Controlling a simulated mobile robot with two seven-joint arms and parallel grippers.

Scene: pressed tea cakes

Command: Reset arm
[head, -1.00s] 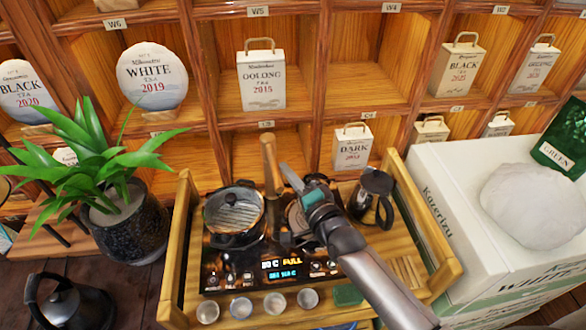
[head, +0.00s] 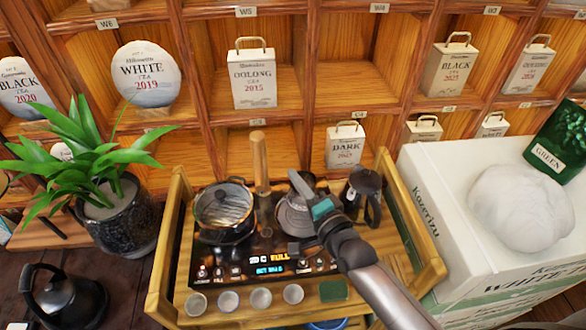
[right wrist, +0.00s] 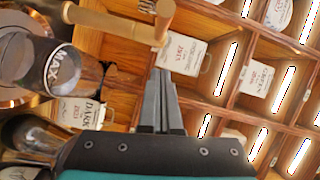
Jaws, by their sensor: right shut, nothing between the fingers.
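My right arm comes in from the lower right of the head view. Its gripper (head: 294,176) is shut and empty, above the tea cart, over the round grey vessel on the black cooker and pointing up and left toward the shelf. In the right wrist view the two dark fingers (right wrist: 161,75) lie together with nothing between them. Their tips show close to a wooden handle (right wrist: 120,25); I cannot tell whether they touch it. My left gripper is not in view.
The wooden cart (head: 165,255) carries a glass-lidded pot (head: 223,207), a round grey vessel (head: 290,217), a dark jug (head: 364,192) and several small cups. A potted plant (head: 128,222) stands left, a large white box (head: 445,185) right. Shelves with tea packages stand behind.

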